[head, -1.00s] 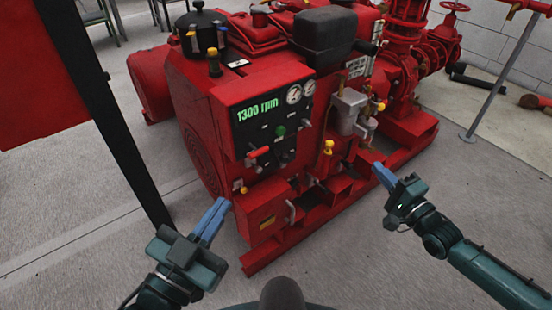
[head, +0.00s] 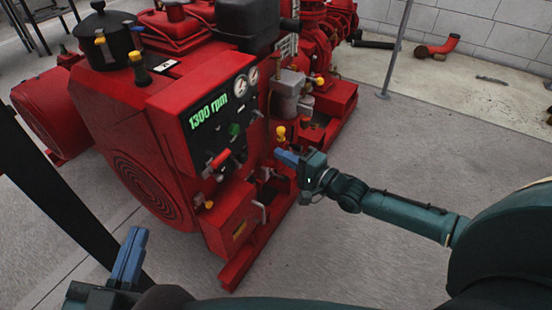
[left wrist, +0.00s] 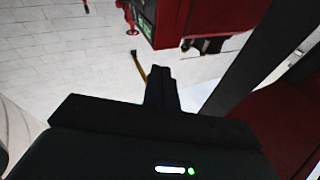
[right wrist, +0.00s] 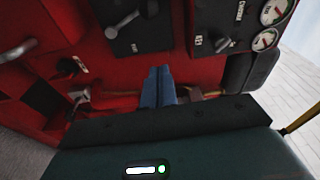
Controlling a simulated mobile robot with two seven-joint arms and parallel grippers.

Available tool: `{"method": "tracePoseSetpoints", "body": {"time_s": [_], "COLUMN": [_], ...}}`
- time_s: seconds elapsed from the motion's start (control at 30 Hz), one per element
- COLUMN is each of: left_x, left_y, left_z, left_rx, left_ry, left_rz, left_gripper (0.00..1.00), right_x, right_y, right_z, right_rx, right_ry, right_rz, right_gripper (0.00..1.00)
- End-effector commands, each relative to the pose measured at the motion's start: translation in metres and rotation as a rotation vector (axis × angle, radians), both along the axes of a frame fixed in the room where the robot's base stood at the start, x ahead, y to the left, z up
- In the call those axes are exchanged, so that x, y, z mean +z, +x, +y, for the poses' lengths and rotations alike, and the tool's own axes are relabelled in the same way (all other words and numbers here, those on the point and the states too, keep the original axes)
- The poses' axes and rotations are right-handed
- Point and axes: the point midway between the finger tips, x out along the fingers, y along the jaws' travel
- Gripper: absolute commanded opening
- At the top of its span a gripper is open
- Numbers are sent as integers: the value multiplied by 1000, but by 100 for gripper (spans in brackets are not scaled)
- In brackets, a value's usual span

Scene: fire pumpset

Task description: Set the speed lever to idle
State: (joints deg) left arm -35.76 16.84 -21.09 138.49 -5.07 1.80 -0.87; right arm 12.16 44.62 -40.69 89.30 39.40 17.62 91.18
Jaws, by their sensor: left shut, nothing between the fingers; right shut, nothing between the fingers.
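The red pumpset's control panel (head: 218,115) reads 1300 rpm. A red-handled lever (head: 219,158) sits at its lower left; I cannot read a label that marks it as the speed lever. My right gripper (head: 287,157) is shut and empty, to the right of the panel and apart from the red-handled lever. In the right wrist view its blue fingers (right wrist: 158,78) point at the red body, below a grey lever (right wrist: 123,24) on a dark plate. My left gripper (head: 131,255) is shut and empty at the lower left, away from the panel.
A green button (head: 234,129) and two round gauges (head: 246,80) are on the panel. Yellow-topped fittings (head: 281,134) stand near my right fingers.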

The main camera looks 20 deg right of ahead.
Motion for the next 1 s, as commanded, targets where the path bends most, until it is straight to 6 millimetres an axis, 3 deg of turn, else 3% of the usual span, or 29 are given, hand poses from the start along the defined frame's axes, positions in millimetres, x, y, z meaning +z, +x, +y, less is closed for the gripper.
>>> {"method": "tracePoseSetpoints", "body": {"time_s": [0.2,0.43,0.7,1.0], "left_x": [-4,1,8,7], "left_y": [0,3,3,3], "left_z": [-3,-4,-3,-3], "left_rx": [-20,-35,-36,-36], "left_ry": [-42,-61,-60,-60], "left_rz": [-4,-51,-62,-64], "left_gripper": [0,0,0,0], "right_x": [-2,-1,-2,-1], "right_y": [38,69,44,37], "right_z": [22,40,58,64], "right_rx": [0,0,1,-1], "right_ry": [3,3,5,1], "right_rz": [-4,-3,3,-1], "right_gripper": [0,0,0,0]}}
